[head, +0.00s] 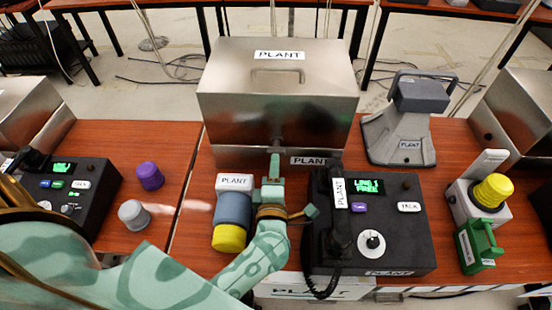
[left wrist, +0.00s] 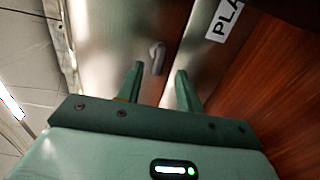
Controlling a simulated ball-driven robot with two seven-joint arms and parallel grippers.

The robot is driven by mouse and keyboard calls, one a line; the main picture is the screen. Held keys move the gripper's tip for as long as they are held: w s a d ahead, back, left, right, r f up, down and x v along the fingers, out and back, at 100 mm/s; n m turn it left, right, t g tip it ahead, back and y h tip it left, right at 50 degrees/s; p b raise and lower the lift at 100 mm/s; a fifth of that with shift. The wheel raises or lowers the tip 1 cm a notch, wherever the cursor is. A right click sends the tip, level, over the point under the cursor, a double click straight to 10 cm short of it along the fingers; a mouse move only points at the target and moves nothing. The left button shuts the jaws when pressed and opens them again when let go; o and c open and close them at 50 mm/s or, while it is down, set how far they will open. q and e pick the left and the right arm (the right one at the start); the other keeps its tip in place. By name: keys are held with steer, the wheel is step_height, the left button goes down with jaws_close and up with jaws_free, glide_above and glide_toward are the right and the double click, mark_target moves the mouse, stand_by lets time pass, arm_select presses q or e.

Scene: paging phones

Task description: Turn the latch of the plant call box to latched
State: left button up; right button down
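The plant call box (head: 232,108) is a silver metal box with a closed lid, a handle on top and a PLANT label. Its latch (left wrist: 156,58) is a small grey rounded lever on the front face. In the head view the latch (head: 277,142) is small and partly hidden, so its setting is hard to read. My left gripper (head: 275,160) points at the front of the box just below the latch. In the left wrist view my left gripper (left wrist: 160,69) is open, with the latch just beyond and between the fingertips. My right gripper is not in view.
A black desk phone (head: 415,245) with handset stands right of my left gripper. A blue-grey cylinder with yellow end (head: 232,212) lies to its left. Purple (head: 149,176) and grey (head: 133,214) knobs sit left.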

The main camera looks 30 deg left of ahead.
arm_select(q)
steer(key=x, duration=0.3)
steer(key=shift+w+a, duration=0.1)
steer(key=shift+w, duration=0.15)
jaws_close()
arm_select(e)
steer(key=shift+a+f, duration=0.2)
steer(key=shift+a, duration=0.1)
